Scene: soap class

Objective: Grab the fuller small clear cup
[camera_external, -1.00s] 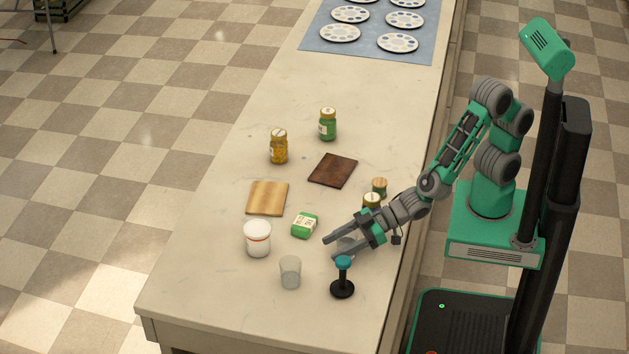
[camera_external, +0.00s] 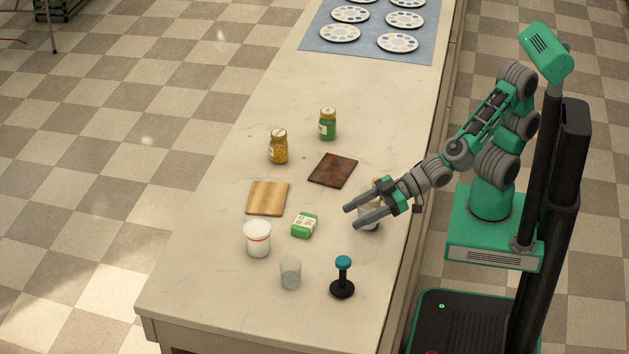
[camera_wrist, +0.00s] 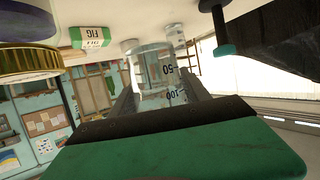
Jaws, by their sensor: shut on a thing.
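My gripper (camera_external: 352,217) is shut on a small clear cup (camera_wrist: 158,75) with printed marks including 50 and 100. In the external view the held cup (camera_external: 370,228) is mostly hidden by the fingers. How much it holds is hard to tell. Whether it touches the table is also unclear. A second small clear cup (camera_external: 290,273) stands upright near the front of the table, away from my gripper. Its fill level is not clear.
A black stamp with a teal knob (camera_external: 343,278) stands right of the free cup. A white jar (camera_external: 257,239), green box (camera_external: 304,225), light board (camera_external: 267,198) and dark board (camera_external: 333,170) lie to the left.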

